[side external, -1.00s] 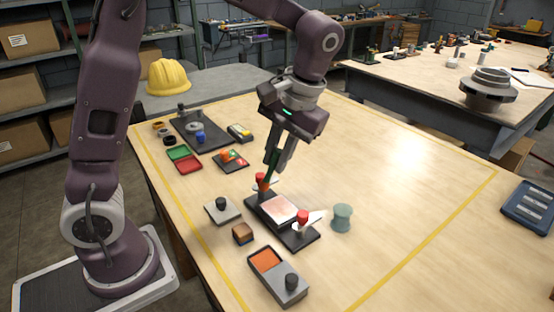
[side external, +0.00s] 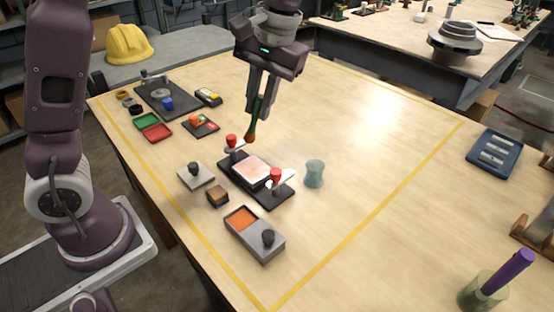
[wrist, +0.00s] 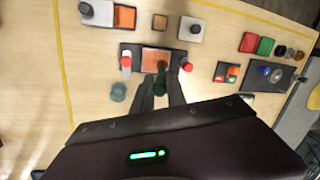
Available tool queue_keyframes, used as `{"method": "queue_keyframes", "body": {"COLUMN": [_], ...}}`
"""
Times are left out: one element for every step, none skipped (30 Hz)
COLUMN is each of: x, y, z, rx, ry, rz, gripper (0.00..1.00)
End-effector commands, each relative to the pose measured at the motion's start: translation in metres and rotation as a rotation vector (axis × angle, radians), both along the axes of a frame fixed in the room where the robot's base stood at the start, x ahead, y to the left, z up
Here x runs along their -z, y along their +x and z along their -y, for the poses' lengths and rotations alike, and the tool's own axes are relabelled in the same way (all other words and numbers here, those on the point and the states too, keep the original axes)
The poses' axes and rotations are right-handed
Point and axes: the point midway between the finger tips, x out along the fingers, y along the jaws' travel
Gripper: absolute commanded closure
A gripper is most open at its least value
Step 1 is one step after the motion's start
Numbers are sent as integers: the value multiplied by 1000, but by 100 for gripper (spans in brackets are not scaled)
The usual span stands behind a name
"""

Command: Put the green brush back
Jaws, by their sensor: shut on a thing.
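My gripper (side external: 258,112) is shut on the green brush (side external: 257,104), which hangs with its brownish-orange end down. The brush is just above and beside the far red-knobbed clamp of a dark fixture (side external: 272,200). A pale panel (side external: 250,168) lies in the fixture between two red-knobbed clamps. In the wrist view the green brush (wrist: 160,88) is seen end-on between the fingers, in front of the fixture. A teal waisted pot (side external: 314,174) stands right of the fixture; it also shows in the wrist view (wrist: 118,92).
A greenish jar (side external: 478,292) holding a purple stick (side external: 508,272) is at lower right. A grey box with an orange pad (side external: 262,245), a brown block (side external: 218,196) and a knobbed plate (side external: 196,176) are near the fixture.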

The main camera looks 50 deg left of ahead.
Motion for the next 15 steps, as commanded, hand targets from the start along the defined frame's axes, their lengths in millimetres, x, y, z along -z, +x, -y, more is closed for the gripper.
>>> {"method": "queue_keyframes", "body": {"x": [3,4,6,7,8,9,10,10,11,13,17,25,33,40,50], "y": [13,22,34,43,52,63,71,78,85,89,92,94,94,94,94], "z": [9,16,25,32,39,48,54,60,65,69,71,73,73,74,74], "rx": [-8,-15,-25,-33,-40,-50,-56,-63,-69,-72,-76,-78,-78,-79,-79], "ry": [-28,-48,-78,-99,-123,-152,-171,-188,-207,-218,-226,-232,-234,-234,-234], "rz": [18,32,50,66,79,97,111,122,134,139,142,145,145,145,145], "gripper": [100,100,100,100,100,100,100,100,100,100,100,100,100,100,100]}}
